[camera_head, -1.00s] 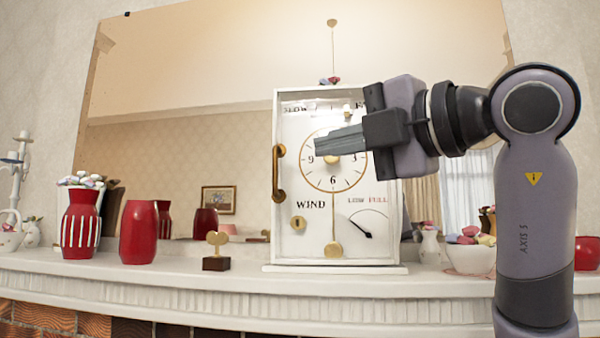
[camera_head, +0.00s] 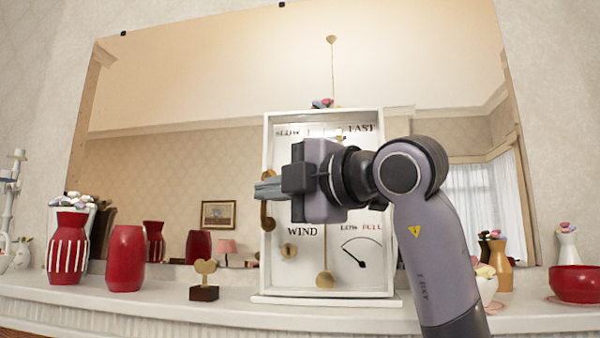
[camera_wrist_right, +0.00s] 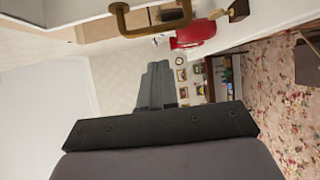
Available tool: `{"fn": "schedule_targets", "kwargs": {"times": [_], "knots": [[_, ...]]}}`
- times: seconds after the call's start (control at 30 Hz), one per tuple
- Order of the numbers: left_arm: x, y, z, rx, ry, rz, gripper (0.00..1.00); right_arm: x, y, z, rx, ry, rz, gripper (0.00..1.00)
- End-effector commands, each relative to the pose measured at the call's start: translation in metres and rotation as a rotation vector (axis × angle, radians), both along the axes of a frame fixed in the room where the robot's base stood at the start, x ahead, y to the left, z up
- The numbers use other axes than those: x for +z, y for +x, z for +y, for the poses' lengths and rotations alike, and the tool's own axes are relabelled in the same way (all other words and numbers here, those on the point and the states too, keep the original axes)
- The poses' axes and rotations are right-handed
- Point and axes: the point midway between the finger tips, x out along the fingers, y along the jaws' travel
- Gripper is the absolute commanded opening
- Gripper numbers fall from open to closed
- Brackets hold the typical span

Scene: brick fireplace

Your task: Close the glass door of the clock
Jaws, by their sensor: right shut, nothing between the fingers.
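The white clock (camera_head: 325,284) stands upright on the mantel, with WIND, LOW FULL, SLOW and FAST lettering on its face. Its framed glass door (camera_head: 266,145) has a brass handle (camera_head: 267,222) on the left edge. The handle also shows at the top of the right wrist view (camera_wrist_right: 150,27). The door lies over or close to the face; I cannot tell whether a gap is left. My right gripper (camera_head: 262,188) is shut and empty, its fingertips at the clock's left edge and overlapping the handle's upper end. Contact is unclear. The arm hides the dial. My left gripper is out of view.
A gold key on a dark block (camera_head: 204,292), a red vase (camera_head: 126,258) and a striped red vase (camera_head: 66,248) stand left of the clock. A red bowl (camera_head: 577,284) is at the right. A large mirror (camera_head: 200,90) is behind.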

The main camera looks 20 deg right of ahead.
Motion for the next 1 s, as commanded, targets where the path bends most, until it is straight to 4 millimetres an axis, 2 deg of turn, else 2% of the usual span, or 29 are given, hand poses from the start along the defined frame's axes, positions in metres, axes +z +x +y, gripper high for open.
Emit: {"fn": "schedule_targets", "kwargs": {"times": [0.03, 0.2, 0.67, 0.9, 1.0], "knots": [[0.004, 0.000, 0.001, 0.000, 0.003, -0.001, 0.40, 0.002, 0.009, -0.005, -0.004, 0.004, 0.005, 0.00], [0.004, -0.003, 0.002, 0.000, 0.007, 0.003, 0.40, 0.001, 0.025, -0.011, -0.003, 0.002, 0.002, 0.00], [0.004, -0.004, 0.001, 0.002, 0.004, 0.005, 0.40, 0.000, 0.030, -0.013, -0.003, 0.002, 0.001, 0.00], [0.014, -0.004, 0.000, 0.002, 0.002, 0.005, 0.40, 0.002, 0.053, -0.017, -0.004, 0.003, 0.001, 0.00], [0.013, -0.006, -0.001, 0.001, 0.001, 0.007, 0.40, 0.001, 0.054, -0.017, -0.005, 0.004, -0.003, 0.00]]}}
